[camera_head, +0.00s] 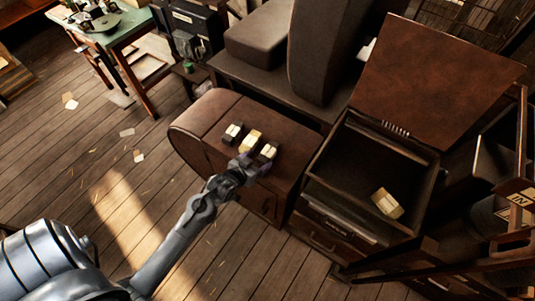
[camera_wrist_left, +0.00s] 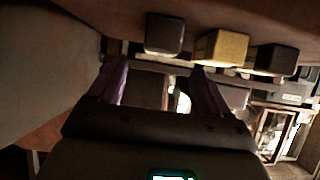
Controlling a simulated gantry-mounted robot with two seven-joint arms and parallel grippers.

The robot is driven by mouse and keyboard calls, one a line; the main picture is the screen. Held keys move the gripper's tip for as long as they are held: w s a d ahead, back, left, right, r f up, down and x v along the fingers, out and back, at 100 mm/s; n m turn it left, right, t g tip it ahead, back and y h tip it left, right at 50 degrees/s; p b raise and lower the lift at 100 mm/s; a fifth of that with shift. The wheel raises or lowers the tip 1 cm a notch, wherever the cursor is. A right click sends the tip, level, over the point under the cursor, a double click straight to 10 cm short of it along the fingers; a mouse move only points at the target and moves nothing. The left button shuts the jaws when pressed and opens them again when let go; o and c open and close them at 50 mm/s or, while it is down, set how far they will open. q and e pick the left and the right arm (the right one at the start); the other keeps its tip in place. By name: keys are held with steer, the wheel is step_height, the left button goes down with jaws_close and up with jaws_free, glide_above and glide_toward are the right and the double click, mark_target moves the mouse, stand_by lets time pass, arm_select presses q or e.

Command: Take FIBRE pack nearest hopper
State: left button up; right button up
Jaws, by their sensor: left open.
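Three small packs sit in a row on the rounded brown cabinet top (camera_head: 207,118): a dark and white one (camera_head: 232,132), a yellow one (camera_head: 250,140) in the middle, and another dark and white one (camera_head: 268,151) nearest the open box. I cannot read their labels. My left gripper (camera_head: 246,165) is open and empty at the cabinet's front edge, close to the right-hand pack. In the left wrist view, its two purplish fingers (camera_wrist_left: 158,72) stand apart, with a grey pack (camera_wrist_left: 164,33) ahead of the gap. The yellow pack (camera_wrist_left: 222,48) and a dark pack (camera_wrist_left: 275,59) are to the right. My right gripper is out of view.
A dark open box (camera_head: 325,168) with a raised brown lid (camera_head: 434,78) stands right of the cabinet; a cream and yellow pack (camera_head: 387,203) lies inside. A large dark grey block (camera_head: 328,50) stands behind. The wooden floor at left is mostly free, with scattered scraps.

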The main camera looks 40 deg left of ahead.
mark_target(267, 153)
arm_select(q)
steer(key=shift+x, duration=3.45)
steer(key=shift+w+a+r, duration=0.1)
steer(key=shift+r, duration=0.05)
steer(key=c, duration=1.1)
